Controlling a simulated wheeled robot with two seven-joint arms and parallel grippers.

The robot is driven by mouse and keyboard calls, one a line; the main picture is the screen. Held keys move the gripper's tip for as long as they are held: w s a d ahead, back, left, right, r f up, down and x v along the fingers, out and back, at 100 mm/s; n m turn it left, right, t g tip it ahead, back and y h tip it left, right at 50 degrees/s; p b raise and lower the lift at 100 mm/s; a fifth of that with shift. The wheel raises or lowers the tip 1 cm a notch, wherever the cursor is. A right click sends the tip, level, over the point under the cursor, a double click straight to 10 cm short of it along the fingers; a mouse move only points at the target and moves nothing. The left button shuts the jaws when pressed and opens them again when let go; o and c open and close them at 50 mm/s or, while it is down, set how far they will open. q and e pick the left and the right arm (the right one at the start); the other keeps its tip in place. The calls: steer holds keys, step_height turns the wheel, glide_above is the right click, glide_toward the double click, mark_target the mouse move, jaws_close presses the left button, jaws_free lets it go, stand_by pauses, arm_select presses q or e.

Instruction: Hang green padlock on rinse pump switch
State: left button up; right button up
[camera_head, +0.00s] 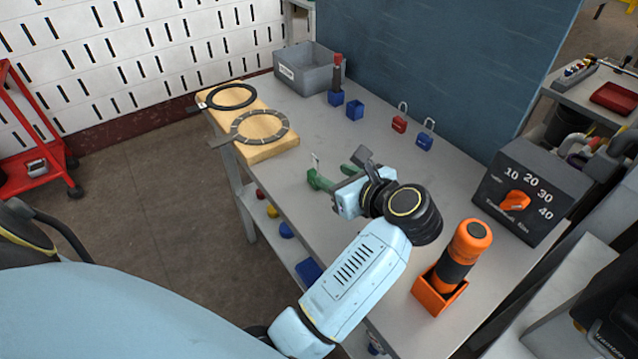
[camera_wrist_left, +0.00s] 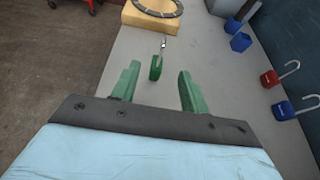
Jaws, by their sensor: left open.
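My left gripper (camera_head: 331,174) is open and low over the table. Its two green fingers also show in the left wrist view (camera_wrist_left: 158,75), with a gap between them. No switch labelled rinse pump is readable. My right gripper is not in view.
A red padlock (camera_head: 399,123) and a blue padlock (camera_head: 425,138) stand near the blue back panel (camera_head: 450,65). A dark box with an orange dial (camera_head: 515,200) and an orange holder (camera_head: 437,294) with an orange-black cylinder are at right. A wooden block (camera_head: 272,151) carries rings.

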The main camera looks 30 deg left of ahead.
mark_target(315, 170)
arm_select(q)
step_height(315, 170, down, 3)
steer(key=shift+w+r+b, duration=0.1)
steer(key=shift+w+b, duration=0.05)
steer(key=shift+b, duration=0.75)
steer(key=shift+f, duration=0.2)
steer(key=shift+w+a+f, duration=0.15)
steer(key=shift+a, duration=0.3)
steer(key=x, duration=0.6)
steer(key=shift+a+f+b, duration=0.15)
steer(key=shift+f+b, duration=0.15)
steer(key=shift+f, duration=0.15)
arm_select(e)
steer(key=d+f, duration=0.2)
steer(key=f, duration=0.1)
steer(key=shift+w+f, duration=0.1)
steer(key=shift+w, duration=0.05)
arm_select(q)
steer(key=shift+c, duration=0.4)
jaws_close()
